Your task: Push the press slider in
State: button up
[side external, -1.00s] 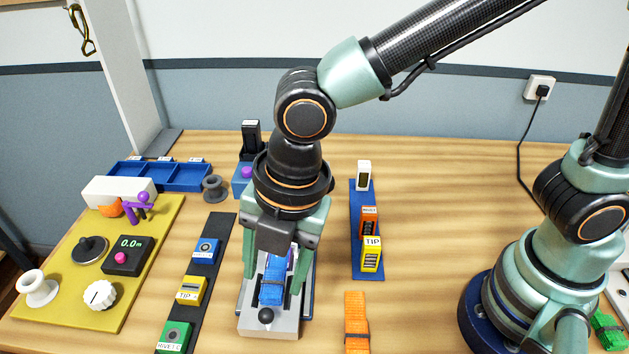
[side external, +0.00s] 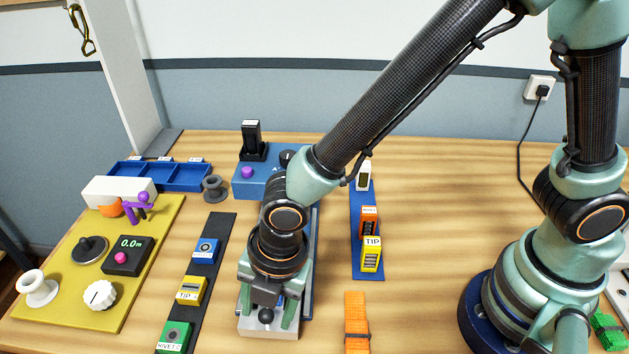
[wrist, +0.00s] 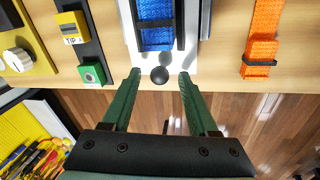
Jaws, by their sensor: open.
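The press (side external: 268,327) is a pale grey base at the table's front edge. Its slider ends in a black ball knob (side external: 266,316), which also shows in the wrist view (wrist: 159,75). My gripper (wrist: 159,79) is open and empty, pointing down over the press front. Its green fingertips stand on either side of the knob, with gaps between. I cannot tell whether anything touches the knob.
An orange strap (side external: 357,322) lies to the right. A dark strip with blue, yellow and green blocks (side external: 191,291) lies to the left.

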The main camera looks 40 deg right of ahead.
grip_shut()
jog(key=shift+d, duration=0.1)
dwell(1.2)
